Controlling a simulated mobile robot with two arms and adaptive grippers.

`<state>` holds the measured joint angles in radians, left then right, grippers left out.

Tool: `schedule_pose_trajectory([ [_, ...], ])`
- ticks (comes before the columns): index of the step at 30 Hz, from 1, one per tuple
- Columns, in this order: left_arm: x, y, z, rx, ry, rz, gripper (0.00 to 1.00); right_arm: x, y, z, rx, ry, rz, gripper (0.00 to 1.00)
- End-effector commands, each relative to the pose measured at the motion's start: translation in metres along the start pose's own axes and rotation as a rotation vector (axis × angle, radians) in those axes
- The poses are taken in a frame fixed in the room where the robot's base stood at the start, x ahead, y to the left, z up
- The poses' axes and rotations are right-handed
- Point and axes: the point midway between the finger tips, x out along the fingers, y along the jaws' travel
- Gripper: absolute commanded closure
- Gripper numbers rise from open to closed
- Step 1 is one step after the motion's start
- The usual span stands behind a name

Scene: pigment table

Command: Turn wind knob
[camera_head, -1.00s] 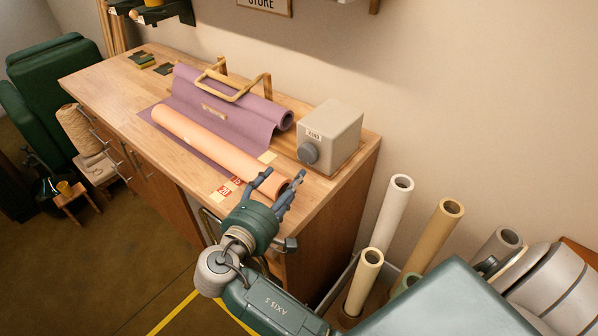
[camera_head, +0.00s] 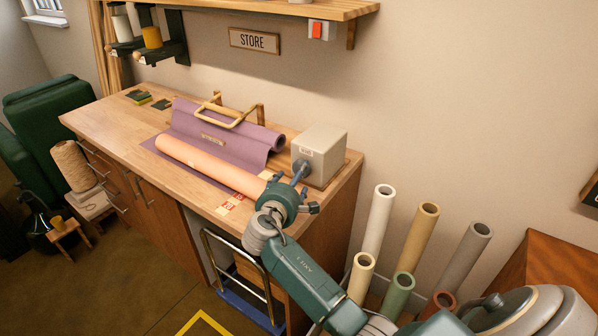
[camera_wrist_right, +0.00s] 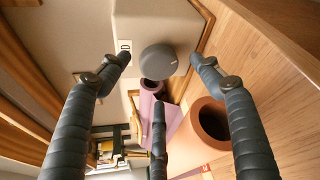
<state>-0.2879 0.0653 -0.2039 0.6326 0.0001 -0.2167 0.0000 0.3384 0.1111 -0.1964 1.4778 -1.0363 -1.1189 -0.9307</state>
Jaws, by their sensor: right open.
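The grey box (camera_head: 319,155) with a small label stands at the right end of the wooden worktop (camera_head: 113,122). Its round dark grey knob (camera_wrist_right: 158,62) shows in the right wrist view on the box face. My right gripper (camera_head: 295,186) is in front of the box, its fingers spread and empty. My left gripper is out of view.
A peach roll (camera_head: 208,165) lies beside a purple sheet (camera_head: 226,145) under a wooden-framed handle (camera_head: 229,118), left of the box. Upright tubes (camera_head: 418,238) stand on the floor to the right. A shelf (camera_head: 290,9) hangs on the wall above.

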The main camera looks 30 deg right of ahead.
Motion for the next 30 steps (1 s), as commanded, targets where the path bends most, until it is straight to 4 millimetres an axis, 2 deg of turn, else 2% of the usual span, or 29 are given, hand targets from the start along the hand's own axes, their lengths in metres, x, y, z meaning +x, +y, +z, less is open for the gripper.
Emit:
schedule_pose_trajectory([
  [3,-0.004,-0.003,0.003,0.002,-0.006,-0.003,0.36,0.021,0.001,0.001,-0.001,-0.001,-0.001,0.35],
  [7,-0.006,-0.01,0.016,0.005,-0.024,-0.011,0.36,0.035,0.0,0.0,0.0,0.001,-0.001,0.35],
  [12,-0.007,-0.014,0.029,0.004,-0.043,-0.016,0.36,0.042,0.0,0.0,0.001,0.001,-0.001,0.35],
  [19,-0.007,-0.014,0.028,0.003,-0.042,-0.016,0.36,0.042,0.0,0.0,0.001,0.001,0.0,0.35],
  [24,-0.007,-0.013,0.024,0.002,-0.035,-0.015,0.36,0.042,-0.001,-0.001,0.001,0.001,-0.001,0.69],
  [26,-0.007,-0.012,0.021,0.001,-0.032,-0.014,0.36,0.042,-0.001,-0.001,0.001,0.002,-0.001,0.79],
  [30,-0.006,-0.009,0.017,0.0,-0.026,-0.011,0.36,0.042,-0.001,-0.002,0.001,0.003,-0.001,0.8],
])
